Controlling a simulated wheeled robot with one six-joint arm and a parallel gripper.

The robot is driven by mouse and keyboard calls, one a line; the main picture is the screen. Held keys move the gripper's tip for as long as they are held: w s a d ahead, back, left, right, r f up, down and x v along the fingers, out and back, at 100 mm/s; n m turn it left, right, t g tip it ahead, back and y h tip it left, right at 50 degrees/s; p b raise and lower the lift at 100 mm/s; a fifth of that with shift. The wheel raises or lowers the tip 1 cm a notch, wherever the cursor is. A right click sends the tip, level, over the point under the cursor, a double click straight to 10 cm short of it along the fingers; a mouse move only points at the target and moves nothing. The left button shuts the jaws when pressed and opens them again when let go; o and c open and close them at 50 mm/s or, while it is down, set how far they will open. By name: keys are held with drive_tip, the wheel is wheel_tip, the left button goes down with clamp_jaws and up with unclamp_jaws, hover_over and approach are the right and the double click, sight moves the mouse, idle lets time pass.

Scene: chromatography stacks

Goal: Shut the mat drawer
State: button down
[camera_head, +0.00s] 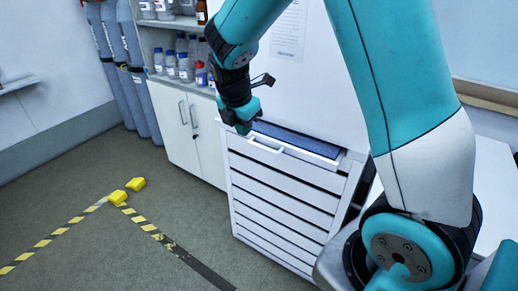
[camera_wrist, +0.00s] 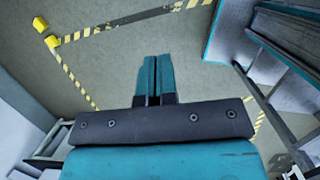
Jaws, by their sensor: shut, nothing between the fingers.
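The mat drawer (camera_head: 268,146) is the top drawer of a white cabinet (camera_head: 262,226) in the head view. It stands partly open, and a flat blue mat (camera_head: 298,138) shows inside it. My gripper (camera_head: 243,128) points down by the left end of this drawer, close to its front. I cannot tell whether it touches the drawer. In the wrist view my gripper's teal fingers (camera_wrist: 151,60) are pressed together and empty, with floor behind them. Slatted drawer fronts (camera_wrist: 290,62) show at the right of that view.
A white cupboard (camera_head: 188,128) with shelves of bottles (camera_head: 183,65) above stands left of the drawer cabinet. Grey cylinders (camera_head: 135,80) stand farther left. Yellow-black floor tape (camera_head: 150,230) and yellow blocks (camera_head: 127,192) lie on the otherwise open floor.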

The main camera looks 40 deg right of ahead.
sight(269, 144)
drive_tip(key=w+d+f+n+p, duration=0.1)
drive_tip(key=w+d+f+p, duration=0.2)
drive_tip(key=d+f, duration=0.4)
drive_tip(key=shift+s+a+x, duration=0.2)
drive_tip(key=shift+a+x, duration=0.05)
drive_tip(key=shift+x, duration=1.85)
drive_tip(key=shift+d, duration=0.1)
drive_tip(key=d, duration=0.2)
drive_tip(key=w+d, duration=0.1)
drive_tip(key=d, duration=0.1)
drive_tip(key=shift+w+d+f, duration=0.1)
drive_tip(key=shift+w, duration=0.15)
